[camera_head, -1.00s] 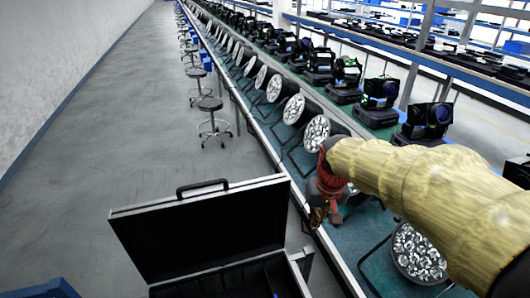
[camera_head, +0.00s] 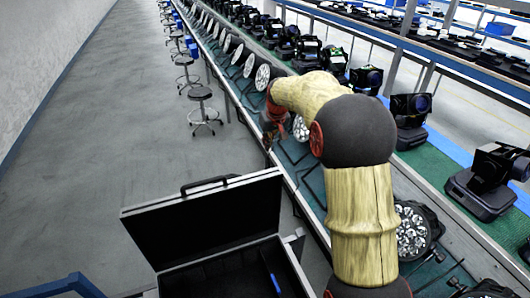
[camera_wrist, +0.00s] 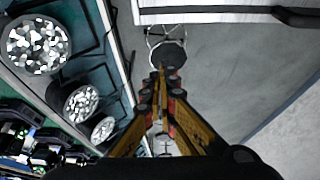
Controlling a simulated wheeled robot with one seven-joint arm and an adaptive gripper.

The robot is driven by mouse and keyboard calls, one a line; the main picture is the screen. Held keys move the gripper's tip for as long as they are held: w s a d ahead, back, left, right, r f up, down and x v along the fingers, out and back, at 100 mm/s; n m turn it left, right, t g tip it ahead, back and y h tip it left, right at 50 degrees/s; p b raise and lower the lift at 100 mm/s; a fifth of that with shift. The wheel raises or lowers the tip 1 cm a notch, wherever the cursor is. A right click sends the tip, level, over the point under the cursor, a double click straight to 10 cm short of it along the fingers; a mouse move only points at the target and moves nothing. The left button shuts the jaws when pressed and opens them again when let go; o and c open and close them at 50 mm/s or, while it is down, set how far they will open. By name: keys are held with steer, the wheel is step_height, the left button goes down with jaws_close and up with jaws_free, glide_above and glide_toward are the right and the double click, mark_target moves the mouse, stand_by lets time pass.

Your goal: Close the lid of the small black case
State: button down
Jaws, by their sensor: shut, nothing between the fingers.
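The small black case (camera_head: 292,240) stands open at the bottom of the head view, and its front is cut off by the frame. Its lid (camera_head: 205,222) stands raised, dark inside with a pale rim and a handle (camera_head: 210,185) on its top edge. My gripper (camera_head: 268,141) is beyond the lid's upper right corner, apart from it, over the bench edge. In the wrist view my gripper (camera_wrist: 160,72) has its fingers together and empty. A pale edge with a dark bar at the top of that view appears to be the lid (camera_wrist: 215,12).
A long bench with a row of par cans (camera_head: 411,230) runs along the right of the case, close to my arm. Moving-head lights (camera_head: 490,180) stand behind them. Stools (camera_head: 201,95) stand along the bench. The grey floor (camera_head: 110,120) at left is clear.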

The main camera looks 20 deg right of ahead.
step_height(320, 180, down, 9)
steer(key=p, duration=0.2)
steer(key=shift+s, duration=0.35)
steer(key=shift+r, duration=0.1)
stand_by(0.4)
